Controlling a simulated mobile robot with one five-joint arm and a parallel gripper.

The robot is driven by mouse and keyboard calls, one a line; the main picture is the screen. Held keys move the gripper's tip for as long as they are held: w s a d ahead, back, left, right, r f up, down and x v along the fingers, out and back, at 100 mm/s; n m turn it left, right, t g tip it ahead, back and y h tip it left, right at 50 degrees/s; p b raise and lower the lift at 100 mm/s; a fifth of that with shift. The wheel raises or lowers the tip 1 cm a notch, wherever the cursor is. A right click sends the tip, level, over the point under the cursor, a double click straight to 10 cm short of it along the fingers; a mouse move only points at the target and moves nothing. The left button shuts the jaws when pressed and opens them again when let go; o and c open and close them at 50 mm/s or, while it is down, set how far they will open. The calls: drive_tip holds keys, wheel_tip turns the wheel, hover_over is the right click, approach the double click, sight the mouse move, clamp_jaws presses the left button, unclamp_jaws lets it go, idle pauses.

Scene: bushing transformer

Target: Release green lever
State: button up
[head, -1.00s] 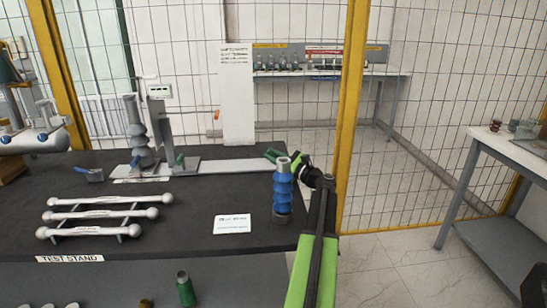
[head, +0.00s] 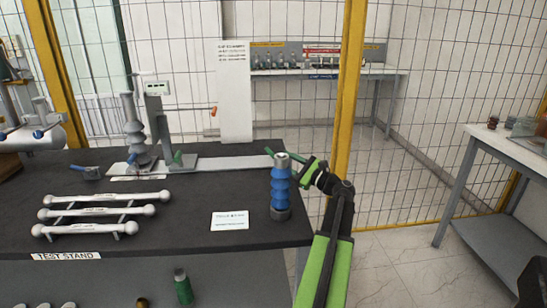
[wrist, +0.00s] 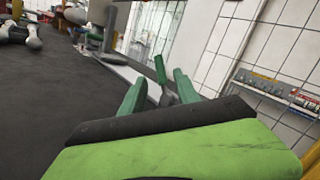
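A green lever (head: 270,152) stands near the right end of the pale rail on the dark test stand, tilted up. In the wrist view the green lever (wrist: 160,68) rises beyond my fingertips, seen in the gap between them, with a grey part at its foot. My gripper (wrist: 157,90) is open and empty, its two green fingers apart. In the head view my gripper (head: 305,165) is to the right of the lever and partly behind the blue insulator. Another green lever (head: 178,158) sits on the clamp fixture further left; no contact with either lever is visible.
The blue ribbed insulator (head: 281,190) stands upright at the mat's right edge, close to my arm. A white card (head: 230,221) and a rack of white rods (head: 100,213) lie left. A yellow post (head: 346,120) and mesh fence stand behind my arm.

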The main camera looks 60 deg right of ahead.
drive_tip(key=s+f+b, duration=0.1)
drive_tip(key=s, duration=0.8)
drive_tip(key=shift+s+a+f, duration=0.2)
drive_tip(key=shift+s+a, duration=0.05)
drive_tip(key=shift+a, duration=0.1)
